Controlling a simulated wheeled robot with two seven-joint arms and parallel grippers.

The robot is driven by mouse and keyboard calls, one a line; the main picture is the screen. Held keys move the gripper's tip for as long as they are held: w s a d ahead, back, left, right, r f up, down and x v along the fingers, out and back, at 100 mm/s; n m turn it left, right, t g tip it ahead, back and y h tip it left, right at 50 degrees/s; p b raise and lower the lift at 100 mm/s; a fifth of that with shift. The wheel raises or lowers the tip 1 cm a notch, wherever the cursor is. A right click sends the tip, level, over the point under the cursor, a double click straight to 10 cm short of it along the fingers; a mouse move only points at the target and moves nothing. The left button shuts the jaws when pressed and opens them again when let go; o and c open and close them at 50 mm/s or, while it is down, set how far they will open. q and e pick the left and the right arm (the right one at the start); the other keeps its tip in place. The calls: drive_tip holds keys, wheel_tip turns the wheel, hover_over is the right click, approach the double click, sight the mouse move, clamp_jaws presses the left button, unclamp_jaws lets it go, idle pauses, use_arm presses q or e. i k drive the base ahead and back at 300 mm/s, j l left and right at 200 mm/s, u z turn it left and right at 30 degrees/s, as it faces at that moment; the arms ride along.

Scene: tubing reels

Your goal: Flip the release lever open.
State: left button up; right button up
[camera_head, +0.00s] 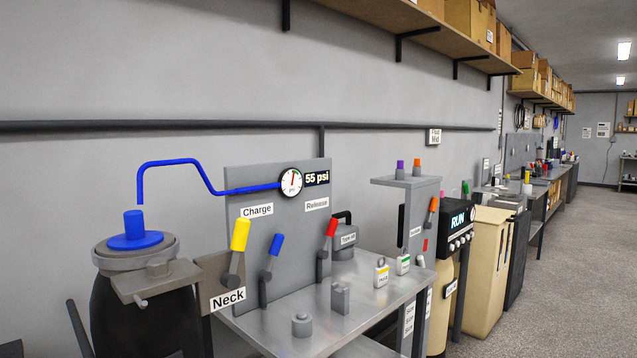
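The release lever (331,229) has a red handle and a dark grey stem. It stands in front of the grey upright panel (245,185), under the "Release" label (317,204), with its handle tilted up and slightly right. A blue-handled lever (276,244) stands to its left, under the "Charge" label (256,210). A yellow-handled lever (240,235) stands further left by the "Neck" label (228,299). A round gauge (291,182) on the panel has a "55 psi" readout (317,178) beside it. Neither of my grippers is in view.
A black vessel (150,325) with a blue fitting (134,230) stands at left; a blue tube (170,163) runs above. The metal table (350,315) holds a small grey block (340,297), a knob (302,325) and padlock-like tags (381,273). A shelf stand (410,182) rises at right.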

sight(324, 253)
drive_tip(key=i+l+u, duration=0.4)
drive_tip(key=i+l, duration=0.95)
drive_tip(key=i, duration=0.1)
